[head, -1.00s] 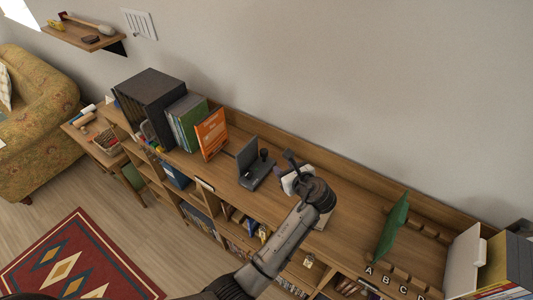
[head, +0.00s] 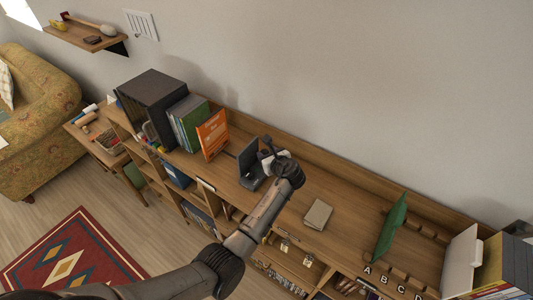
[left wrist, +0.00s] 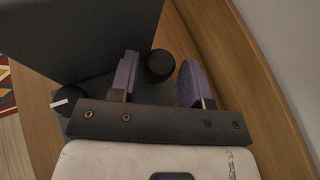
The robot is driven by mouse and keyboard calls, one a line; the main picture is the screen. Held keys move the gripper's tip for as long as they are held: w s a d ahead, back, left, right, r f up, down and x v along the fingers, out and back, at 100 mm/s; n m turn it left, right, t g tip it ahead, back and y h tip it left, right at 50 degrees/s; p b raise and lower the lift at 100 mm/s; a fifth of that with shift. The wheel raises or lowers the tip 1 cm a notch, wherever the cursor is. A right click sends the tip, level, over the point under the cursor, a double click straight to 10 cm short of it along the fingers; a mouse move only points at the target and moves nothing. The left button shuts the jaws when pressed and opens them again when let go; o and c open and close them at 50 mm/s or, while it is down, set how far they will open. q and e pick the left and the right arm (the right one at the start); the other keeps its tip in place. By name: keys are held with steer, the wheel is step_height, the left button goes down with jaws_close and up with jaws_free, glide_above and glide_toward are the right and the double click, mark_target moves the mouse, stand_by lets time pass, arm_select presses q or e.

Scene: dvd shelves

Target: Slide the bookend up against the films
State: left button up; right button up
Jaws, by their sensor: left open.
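The bookend (head: 247,157) is a dark grey L-shaped piece with an upright plate and a black knob on its base. It stands on the wooden shelf top, apart from and to the right of the films (head: 188,120), whose end one is orange (head: 212,133). My left gripper (left wrist: 160,70) is open at the bookend. In the left wrist view its purple-padded fingers are on either side of the black knob (left wrist: 160,64), with the bookend's plate (left wrist: 80,38) beyond. In the head view my wrist partly hides the bookend's base. My right gripper is not in view.
A dark box (head: 152,103) stands left of the films. A tan book (head: 318,214) lies flat right of my gripper. A green upright divider (head: 391,227) stands farther right. The shelf top between films and bookend looks clear.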

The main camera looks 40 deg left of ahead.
arm_select(q)
steer(key=shift+w+a+f, duration=0.1)
steer(key=shift+a, duration=0.2)
jaws_close()
